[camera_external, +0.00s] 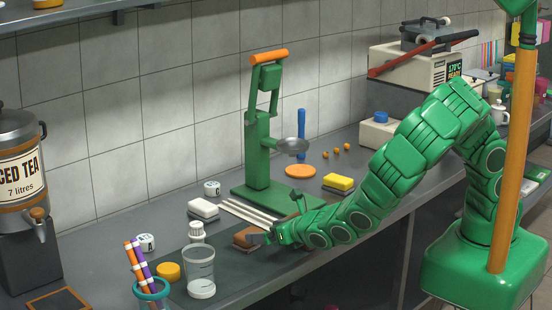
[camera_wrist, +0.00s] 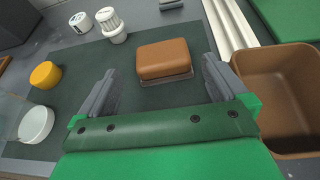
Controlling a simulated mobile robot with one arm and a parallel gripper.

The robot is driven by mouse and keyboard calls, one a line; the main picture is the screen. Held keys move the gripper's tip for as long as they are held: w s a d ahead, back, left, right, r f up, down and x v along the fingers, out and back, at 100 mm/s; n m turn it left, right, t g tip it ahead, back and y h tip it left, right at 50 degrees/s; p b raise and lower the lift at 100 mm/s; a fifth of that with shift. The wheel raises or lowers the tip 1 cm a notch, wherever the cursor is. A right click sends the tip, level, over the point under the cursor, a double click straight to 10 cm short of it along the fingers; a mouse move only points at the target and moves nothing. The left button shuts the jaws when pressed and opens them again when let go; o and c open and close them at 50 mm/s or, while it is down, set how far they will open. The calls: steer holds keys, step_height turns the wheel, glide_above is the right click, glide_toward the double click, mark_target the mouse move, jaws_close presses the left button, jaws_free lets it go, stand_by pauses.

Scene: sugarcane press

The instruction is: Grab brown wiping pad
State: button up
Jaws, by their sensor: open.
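The brown wiping pad (camera_wrist: 163,58) lies flat on the dark mat (camera_wrist: 150,100) in the wrist view, with a thin grey layer at its underside. In the external view the brown pad (camera_external: 243,238) is at the tip of my arm. My gripper (camera_wrist: 158,80) is open, with one grey finger on either side and the pad lying ahead, roughly centred between the fingertips. The pad appears apart from both fingers. In the external view my gripper (camera_external: 262,236) partly hides the pad's right side.
A brown bin (camera_wrist: 280,95) is at right in the wrist view.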

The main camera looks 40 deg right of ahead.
steer(key=shift+s+d+f+n, duration=0.15)
steer(key=shift+s+f+n, duration=0.05)
steer(key=shift+f+n, duration=0.15)
steer(key=shift+r+x, duration=0.1)
steer(key=shift+x, duration=1.3)
steer(key=shift+r+x, duration=0.15)
steer(key=shift+x, duration=2.35)
steer(key=shift+c, duration=0.2)
steer(key=c, duration=0.7)
